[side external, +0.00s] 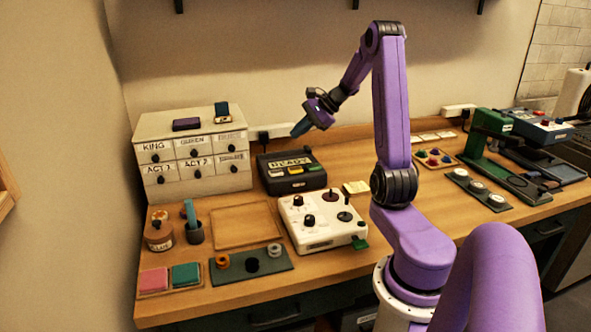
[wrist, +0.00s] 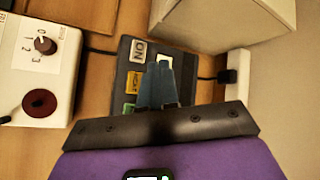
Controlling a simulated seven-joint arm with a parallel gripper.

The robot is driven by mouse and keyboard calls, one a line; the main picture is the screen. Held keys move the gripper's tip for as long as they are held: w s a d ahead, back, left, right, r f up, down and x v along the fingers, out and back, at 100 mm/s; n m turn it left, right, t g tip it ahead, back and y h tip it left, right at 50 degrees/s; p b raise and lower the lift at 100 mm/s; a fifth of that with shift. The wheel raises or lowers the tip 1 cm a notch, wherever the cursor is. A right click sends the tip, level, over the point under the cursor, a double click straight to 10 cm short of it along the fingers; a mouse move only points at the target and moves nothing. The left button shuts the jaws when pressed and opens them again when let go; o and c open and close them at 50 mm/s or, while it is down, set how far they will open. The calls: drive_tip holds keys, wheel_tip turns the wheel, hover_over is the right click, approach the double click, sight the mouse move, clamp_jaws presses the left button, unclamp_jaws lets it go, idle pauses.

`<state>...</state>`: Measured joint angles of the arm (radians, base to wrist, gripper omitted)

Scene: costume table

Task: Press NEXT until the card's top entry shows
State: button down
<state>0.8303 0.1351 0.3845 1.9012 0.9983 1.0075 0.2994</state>
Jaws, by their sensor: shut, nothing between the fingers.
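A dark button box (side external: 290,182) stands on the table with a lit display (side external: 290,162) reading READY. A row of small buttons lies along its front, with a green one at the right end.
A white drawer cabinet (side external: 190,190) stands left of the box. A white control panel (side external: 322,235) with knobs and a joystick sits in front. A wooden tray (side external: 246,244) lies at its left. A white wall socket (wrist: 238,75) and cable are beside the box.

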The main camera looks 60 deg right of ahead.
sight(298, 169)
drive_tip(key=shift+f, duration=4.45)
drive_tip(key=shift+f, duration=0.2)
drive_tip(key=shift+f, duration=0.2)
drive_tip(key=shift+f, duration=0.45)
drive_tip(key=shift+r, duration=0.9)
drive_tip(key=shift+r, duration=2.5)
